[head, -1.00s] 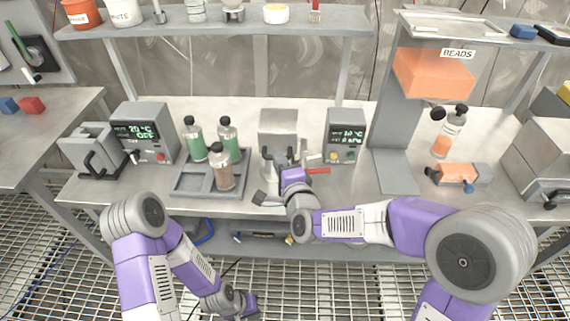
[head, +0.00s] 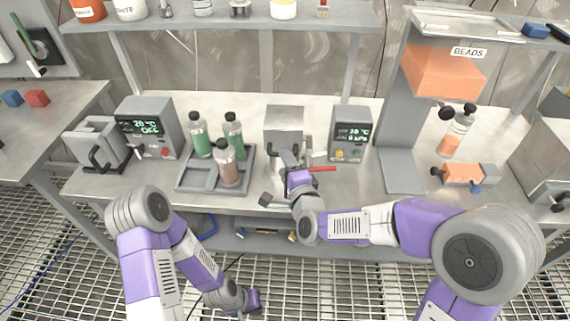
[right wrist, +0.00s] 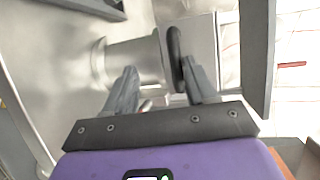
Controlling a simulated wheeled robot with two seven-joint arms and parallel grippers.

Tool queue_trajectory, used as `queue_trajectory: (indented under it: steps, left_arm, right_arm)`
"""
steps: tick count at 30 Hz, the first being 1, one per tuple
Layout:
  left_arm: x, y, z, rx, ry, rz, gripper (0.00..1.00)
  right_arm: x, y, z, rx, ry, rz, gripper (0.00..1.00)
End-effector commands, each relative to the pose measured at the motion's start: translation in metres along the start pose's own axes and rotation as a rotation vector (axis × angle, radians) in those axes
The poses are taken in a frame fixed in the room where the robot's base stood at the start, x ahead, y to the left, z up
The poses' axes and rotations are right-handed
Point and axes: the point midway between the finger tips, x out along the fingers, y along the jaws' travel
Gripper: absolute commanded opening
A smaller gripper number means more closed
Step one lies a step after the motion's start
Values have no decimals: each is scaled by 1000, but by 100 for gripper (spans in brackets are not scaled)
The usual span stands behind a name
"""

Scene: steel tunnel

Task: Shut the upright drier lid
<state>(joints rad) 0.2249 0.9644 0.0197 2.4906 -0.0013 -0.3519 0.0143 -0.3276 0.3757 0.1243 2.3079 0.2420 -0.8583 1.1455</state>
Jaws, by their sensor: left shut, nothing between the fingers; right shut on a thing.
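The drier is most likely the grey metal unit (head: 285,118) at the middle of the bench, with its pale upper panel upright; I cannot tell which edge is the hinge. My right gripper (head: 291,160) is at its lower front, shut on its dark handle. In the right wrist view the two fingers (right wrist: 160,88) reach toward the black handle (right wrist: 174,52), beside a round metal neck. The fingers partly hide the contact. My left gripper (head: 248,301) is shut and empty, low over the floor grating, below the bench's front edge.
A grey tray (head: 187,185) with several bottles stands left of the drier. A control box (head: 352,135) and a red rod (head: 322,168) are to its right. A beads hopper (head: 440,72) on a grey stand is further right. A shelf (head: 220,20) runs above.

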Motion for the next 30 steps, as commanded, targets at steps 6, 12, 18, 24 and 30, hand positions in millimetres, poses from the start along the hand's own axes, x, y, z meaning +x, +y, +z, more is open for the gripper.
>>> queue_trajectory:
  steps: [6, 12, 18, 24, 30]
  left_arm:
    - [-6, 2, 0, 0, 0, 0, 0]
    - [-10, 4, 0, 0, 0, 0, 0]
    - [-10, 4, 0, 0, 0, 0, 0]
    - [-10, 4, 0, 0, 0, 0, 0]
    - [-10, 4, 0, 0, 0, 0, 0]
  right_arm:
    - [-38, 5, 0, 1, -1, 18, 40]
    - [-63, 2, 1, 1, -1, 8, 40]
    - [-69, 2, 1, 0, -2, 5, 40]
    - [-69, 1, 2, -1, -3, 3, 40]
    - [-69, 0, 2, -1, -3, 2, 40]
